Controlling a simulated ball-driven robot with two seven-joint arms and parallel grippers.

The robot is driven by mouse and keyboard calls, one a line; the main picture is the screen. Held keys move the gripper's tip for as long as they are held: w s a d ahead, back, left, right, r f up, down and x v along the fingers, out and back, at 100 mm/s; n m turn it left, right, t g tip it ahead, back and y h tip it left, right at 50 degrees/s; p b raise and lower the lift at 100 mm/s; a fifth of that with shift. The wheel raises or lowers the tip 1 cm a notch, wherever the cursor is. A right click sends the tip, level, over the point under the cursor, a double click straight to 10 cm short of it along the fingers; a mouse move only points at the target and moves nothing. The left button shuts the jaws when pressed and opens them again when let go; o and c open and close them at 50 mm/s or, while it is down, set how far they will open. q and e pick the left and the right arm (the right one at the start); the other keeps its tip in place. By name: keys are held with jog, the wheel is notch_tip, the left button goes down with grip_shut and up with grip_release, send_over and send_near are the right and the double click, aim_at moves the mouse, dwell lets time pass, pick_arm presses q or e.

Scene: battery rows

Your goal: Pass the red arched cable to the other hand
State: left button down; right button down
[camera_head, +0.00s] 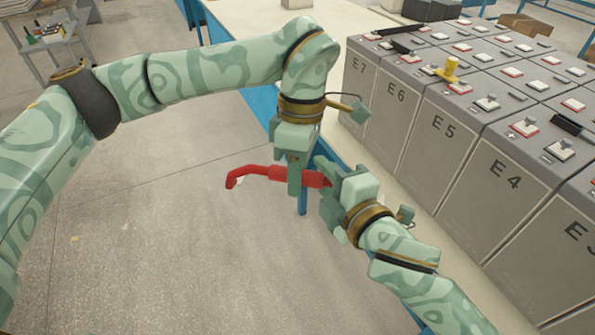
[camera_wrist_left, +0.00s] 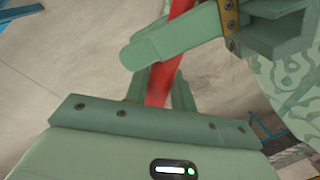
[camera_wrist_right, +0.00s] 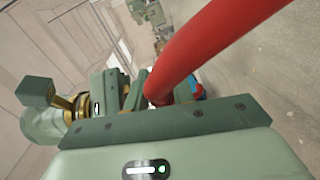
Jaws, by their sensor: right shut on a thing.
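The red arched cable (camera_head: 268,172) runs level off the table's near side, its bent end at the left and its other end at the right gripper. My right gripper (camera_head: 325,182) is shut on the cable's right end. My left gripper (camera_head: 295,188) points down at the middle of the cable. In the left wrist view its fingers (camera_wrist_left: 160,92) stand apart on either side of the red cable, with a right gripper finger close across. In the right wrist view the cable (camera_wrist_right: 210,45) rises large from between the right fingers. Contact at the left fingers is hard to tell.
A row of grey battery blocks (camera_head: 455,150) marked E4 to E7 stands on the bench at the right. A yellow piece (camera_head: 449,68) stands on top. A blue bench edge (camera_head: 262,104) lies behind the grippers. Open floor (camera_head: 170,240) lies at the left.

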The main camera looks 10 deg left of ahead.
jog(key=c, duration=1.1)
grip_release()
